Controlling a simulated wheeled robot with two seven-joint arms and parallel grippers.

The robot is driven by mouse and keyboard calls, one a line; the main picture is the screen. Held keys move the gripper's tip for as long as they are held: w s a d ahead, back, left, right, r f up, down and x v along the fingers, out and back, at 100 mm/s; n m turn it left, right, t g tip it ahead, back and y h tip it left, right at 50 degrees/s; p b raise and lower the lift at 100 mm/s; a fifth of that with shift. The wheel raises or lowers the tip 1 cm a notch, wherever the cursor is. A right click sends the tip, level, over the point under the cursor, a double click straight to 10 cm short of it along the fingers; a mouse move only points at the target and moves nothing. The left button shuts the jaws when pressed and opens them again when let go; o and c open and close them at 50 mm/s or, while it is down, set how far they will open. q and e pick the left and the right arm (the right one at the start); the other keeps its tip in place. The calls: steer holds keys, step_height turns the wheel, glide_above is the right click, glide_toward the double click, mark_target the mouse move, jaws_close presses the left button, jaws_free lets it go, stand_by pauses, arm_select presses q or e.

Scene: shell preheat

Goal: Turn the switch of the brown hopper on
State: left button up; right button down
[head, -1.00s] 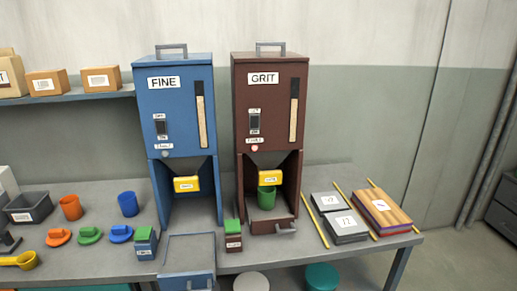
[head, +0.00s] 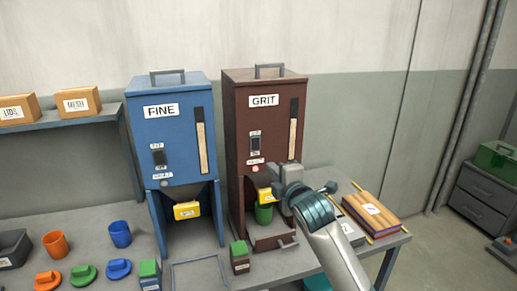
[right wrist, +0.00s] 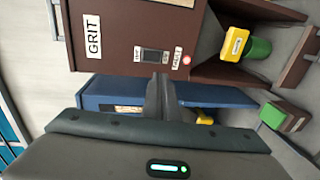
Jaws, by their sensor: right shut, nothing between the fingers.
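The brown hopper (head: 234,115), labelled GRIT, stands upright on the table. Its dark switch (head: 255,145) is on the front face, with small labels above and below. The switch also shows in the right wrist view (right wrist: 151,56). A small red lamp (right wrist: 186,60) is beside it. I cannot tell the switch's position. My right gripper (head: 285,174) is shut and empty in front of the hopper, below and right of the switch in the head view. In the right wrist view its fingertips (right wrist: 159,77) appear just below the switch; contact cannot be told. My left gripper is not in view.
The blue hopper (head: 144,138), labelled FINE, stands left of the brown one. A green cup (head: 264,214) is under the brown hopper's yellow outlet (head: 266,194). A small green-topped box (head: 240,256) stands in front. A wooden-topped stack (head: 370,211) lies right.

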steer(key=shift+d+r, duration=0.15)
steer(key=shift+r, duration=0.15)
steer(key=p, duration=0.5)
glide_toward(256, 149)
steer(key=x, duration=0.4)
steer(key=shift+w+r, duration=0.15)
steer(key=shift+w, duration=0.2)
steer(key=shift+p+x, duration=0.45)
steer(key=shift+x, duration=0.5)
